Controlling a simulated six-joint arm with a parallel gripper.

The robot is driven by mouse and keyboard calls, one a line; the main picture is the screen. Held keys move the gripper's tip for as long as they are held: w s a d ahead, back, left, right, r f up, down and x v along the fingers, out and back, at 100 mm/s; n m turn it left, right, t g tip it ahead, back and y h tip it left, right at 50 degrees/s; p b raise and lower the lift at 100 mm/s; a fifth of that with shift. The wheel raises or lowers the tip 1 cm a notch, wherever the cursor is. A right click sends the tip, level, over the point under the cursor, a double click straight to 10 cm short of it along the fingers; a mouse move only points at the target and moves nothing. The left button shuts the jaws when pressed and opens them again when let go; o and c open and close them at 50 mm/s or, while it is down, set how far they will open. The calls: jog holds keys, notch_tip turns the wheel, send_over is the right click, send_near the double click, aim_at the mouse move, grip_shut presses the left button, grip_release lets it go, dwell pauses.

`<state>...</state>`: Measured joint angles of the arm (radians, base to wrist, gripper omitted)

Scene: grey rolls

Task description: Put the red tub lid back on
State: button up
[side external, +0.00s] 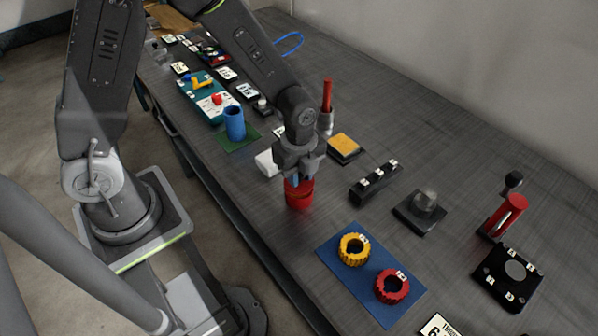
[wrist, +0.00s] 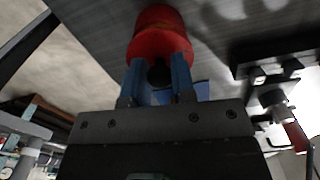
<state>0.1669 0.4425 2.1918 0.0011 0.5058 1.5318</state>
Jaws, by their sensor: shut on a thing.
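The red tub (side external: 299,204) stands upright on the grey table, directly below my gripper (side external: 297,181). It also shows at the top of the wrist view (wrist: 158,16). The red lid (wrist: 160,45) is over the tub's top, and I cannot tell whether it is fully seated or slightly above the rim. My gripper's two blue fingers (wrist: 157,80) are shut on the dark knob (wrist: 159,73) of the lid. The fingers hide part of the lid in the side view.
A blue mat (side external: 335,262) with a yellow ring (side external: 354,262) and a red ring (side external: 392,299) lies at the front right. A black block (side external: 375,183) and a black base with a grey knob (side external: 424,201) are to the right. A blue cup (side external: 234,124) stands behind left.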

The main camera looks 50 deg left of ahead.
jog(key=shift+f, duration=0.35)
jog(key=shift+f, duration=0.5)
jog(key=o, duration=1)
notch_tip(320, 180, up, 14)
jog(key=s+a+r+n+t, duration=0.2)
jog(key=s+r+n, duration=0.3)
jog(key=n, duration=0.4)
jog(key=s+a+r+n+t, duration=0.3)
jog(key=s+r+n, duration=0.3)
jog(key=n, duration=0.4)
jog(key=shift+s+a+t, duration=0.3)
jog(key=shift+s+a, duration=0.05)
jog(key=shift+s, duration=0.5)
